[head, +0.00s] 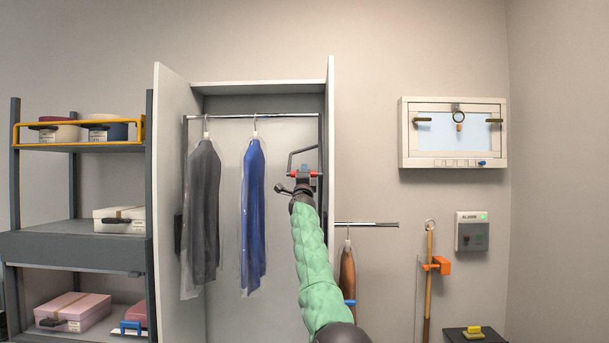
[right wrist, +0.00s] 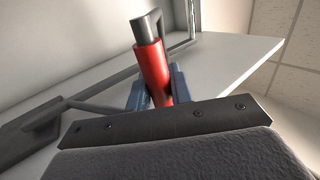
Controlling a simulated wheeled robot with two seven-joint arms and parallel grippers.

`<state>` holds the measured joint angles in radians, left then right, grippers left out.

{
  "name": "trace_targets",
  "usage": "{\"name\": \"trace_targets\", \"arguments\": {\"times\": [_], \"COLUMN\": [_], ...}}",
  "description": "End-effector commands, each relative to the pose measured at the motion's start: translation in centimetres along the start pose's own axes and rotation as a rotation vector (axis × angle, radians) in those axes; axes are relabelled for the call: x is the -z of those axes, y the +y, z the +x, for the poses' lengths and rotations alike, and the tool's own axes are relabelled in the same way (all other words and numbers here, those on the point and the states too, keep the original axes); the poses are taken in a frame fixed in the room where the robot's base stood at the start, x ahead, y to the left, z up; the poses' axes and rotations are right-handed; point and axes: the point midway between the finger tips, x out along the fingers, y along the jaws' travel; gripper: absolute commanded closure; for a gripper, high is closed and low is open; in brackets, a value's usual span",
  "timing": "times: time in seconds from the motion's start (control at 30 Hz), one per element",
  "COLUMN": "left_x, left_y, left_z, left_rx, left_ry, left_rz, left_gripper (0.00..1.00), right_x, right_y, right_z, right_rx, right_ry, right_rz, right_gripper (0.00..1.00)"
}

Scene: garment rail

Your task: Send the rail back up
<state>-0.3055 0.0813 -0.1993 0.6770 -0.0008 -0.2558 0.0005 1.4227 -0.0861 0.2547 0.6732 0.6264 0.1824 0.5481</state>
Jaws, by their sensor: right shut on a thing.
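The garment rail (head: 228,117) runs level across the upper part of the open wardrobe (head: 174,130). A dark grey garment (head: 204,210) and a blue garment (head: 254,215) hang from it on hangers in clear covers. My right gripper (head: 305,174) is raised in front of the wardrobe's right side, below the rail. It is shut on a red handle (right wrist: 152,72), which sits between its blue fingers in the right wrist view. A grey bent bar (head: 302,151) shows just above the gripper. My left gripper is not in view.
A shelf unit with boxes (head: 75,312) stands at the left. Right of the wardrobe are a short rail (head: 368,224) with a brown garment (head: 348,270), a wall cabinet (head: 453,162), a hanging pole (head: 430,265) and an alarm box (head: 472,232).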

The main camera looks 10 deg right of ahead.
Motion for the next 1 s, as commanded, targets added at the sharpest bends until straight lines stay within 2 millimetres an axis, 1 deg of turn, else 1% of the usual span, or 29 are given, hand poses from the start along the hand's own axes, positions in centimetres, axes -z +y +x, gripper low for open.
{"name": "trace_targets", "arguments": {"times": [0.37, 0.4, 0.5, 0.83, 0.93, 1.0], "left_x": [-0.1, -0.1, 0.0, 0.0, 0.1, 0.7], "left_y": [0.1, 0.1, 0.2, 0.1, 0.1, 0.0], "left_z": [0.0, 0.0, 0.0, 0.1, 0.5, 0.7], "left_rx": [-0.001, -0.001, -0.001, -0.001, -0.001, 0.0], "left_ry": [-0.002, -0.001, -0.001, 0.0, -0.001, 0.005], "left_rz": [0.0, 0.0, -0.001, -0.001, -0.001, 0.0], "left_gripper": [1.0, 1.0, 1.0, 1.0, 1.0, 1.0], "right_x": [-0.1, -0.1, -0.1, -0.1, -0.1, -0.3], "right_y": [0.1, 0.1, 0.1, 0.1, 0.2, 0.3], "right_z": [0.0, 0.0, 0.0, -0.1, -0.6, -1.2], "right_rx": [-0.003, -0.003, -0.003, -0.002, -0.001, -0.001], "right_ry": [0.0, 0.0, 0.0, 0.0, 0.0, -0.001], "right_rz": [0.0, 0.0, 0.0, 0.001, 0.003, 0.004], "right_gripper": [1.0, 0.77, 0.58, 0.58, 0.58, 0.58]}}
